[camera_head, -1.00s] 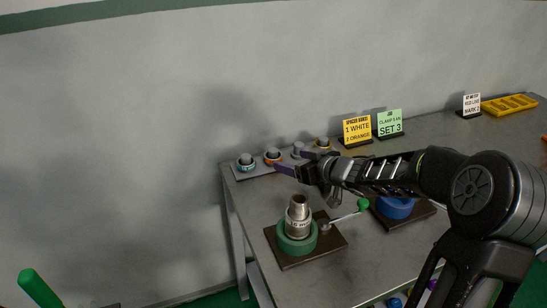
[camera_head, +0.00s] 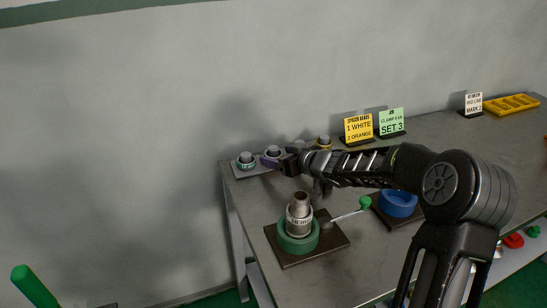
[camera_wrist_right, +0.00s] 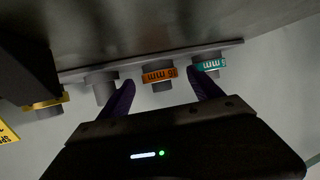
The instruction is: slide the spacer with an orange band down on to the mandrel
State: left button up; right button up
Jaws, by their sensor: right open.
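The spacer with an orange band (camera_wrist_right: 159,75) sits on the grey rack at the back left edge of the bench. In the wrist view it is between the two purple fingers of my open right gripper (camera_wrist_right: 163,88). I cannot tell whether the fingers touch it. In the head view my right gripper (camera_head: 276,161) covers most of its band. The mandrel (camera_head: 300,199) stands upright in the green vise (camera_head: 298,243), with a pale, labelled spacer (camera_head: 299,224) around it. My left gripper is not in view.
The rack also holds a teal-banded spacer (camera_head: 246,164), a yellow-banded spacer (camera_head: 324,143) and a plain grey post (camera_wrist_right: 102,86). A yellow order sign (camera_head: 358,129) and a green sign (camera_head: 391,122) stand behind. A blue vise (camera_head: 398,204) and a green-knobbed lever (camera_head: 352,213) are right of the mandrel.

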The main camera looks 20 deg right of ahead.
dwell(0.6)
jog(key=c, duration=1.4)
jog(key=shift+c, duration=0.2)
notch_tip(320, 180, up, 10)
jog(key=p, duration=0.6)
